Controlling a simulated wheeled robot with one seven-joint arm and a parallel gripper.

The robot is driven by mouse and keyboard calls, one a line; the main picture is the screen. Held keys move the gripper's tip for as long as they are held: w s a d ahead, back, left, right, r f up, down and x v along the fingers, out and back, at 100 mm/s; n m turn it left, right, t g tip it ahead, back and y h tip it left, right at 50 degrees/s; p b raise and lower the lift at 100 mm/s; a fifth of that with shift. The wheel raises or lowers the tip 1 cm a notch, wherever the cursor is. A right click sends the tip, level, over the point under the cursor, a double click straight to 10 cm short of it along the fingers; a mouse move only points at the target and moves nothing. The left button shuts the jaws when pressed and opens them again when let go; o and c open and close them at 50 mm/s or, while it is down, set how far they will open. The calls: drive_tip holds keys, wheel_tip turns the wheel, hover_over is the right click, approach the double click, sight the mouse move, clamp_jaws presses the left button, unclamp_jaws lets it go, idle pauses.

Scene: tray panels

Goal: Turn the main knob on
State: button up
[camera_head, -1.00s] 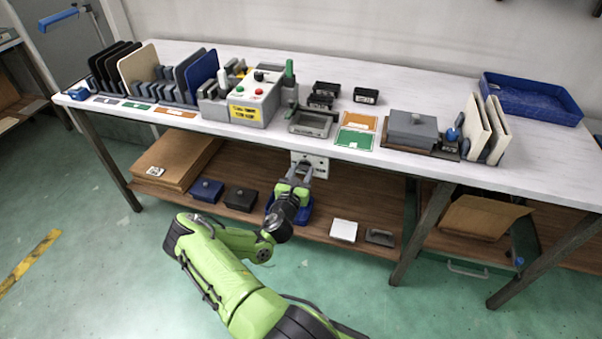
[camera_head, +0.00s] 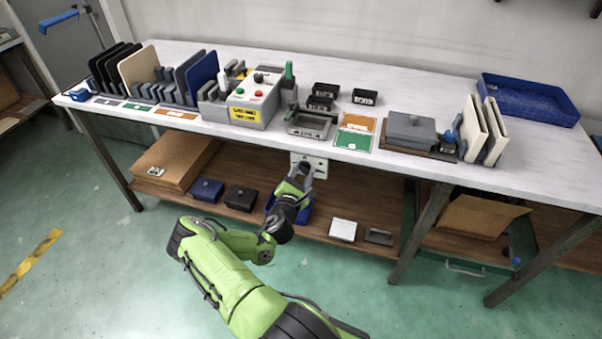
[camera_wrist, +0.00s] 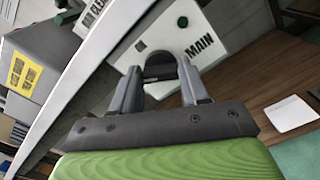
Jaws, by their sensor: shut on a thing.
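The main switch panel (camera_head: 320,166) is a white plate below the table's front edge. It also shows in the wrist view (camera_wrist: 152,36), with the word MAIN and a small dark green round spot (camera_wrist: 183,21). The dark main knob (camera_wrist: 160,71) sits in front of a dark round area on this panel. My gripper (camera_head: 301,168) reaches the panel from the front. In the wrist view its two grey fingers (camera_wrist: 158,68) stand on either side of the knob, shut on it. The knob's exact angle is partly hidden by the fingers.
Above stands the table top (camera_head: 430,100) with a control box (camera_head: 245,100) bearing a yellow label. The lower shelf (camera_head: 340,205) holds a blue bin (camera_head: 297,216) below my gripper, small dark boxes (camera_head: 207,190) and a white item (camera_head: 343,230). The floor in front is open.

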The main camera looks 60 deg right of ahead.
drive_tip(key=m+p, duration=0.1)
drive_tip(key=m, duration=0.4)
drive_tip(key=shift+s+f+m, duration=0.1)
drive_tip(key=shift+m, duration=0.2)
drive_tip(key=m+p, duration=0.1)
drive_tip(key=m, duration=0.4)
drive_tip(key=shift+f+m, duration=0.15)
drive_tip(key=shift+m, duration=0.25)
drive_tip(key=o, duration=1.1)
drive_tip(key=shift+c, duration=0.2)
drive_tip(key=s+a+p, duration=0.2)
drive_tip(key=a+p, duration=0.2)
drive_tip(key=a, duration=1.1)
drive_tip(key=shift+s+a+p, duration=0.25)
drive_tip(key=shift+a+p, duration=0.1)
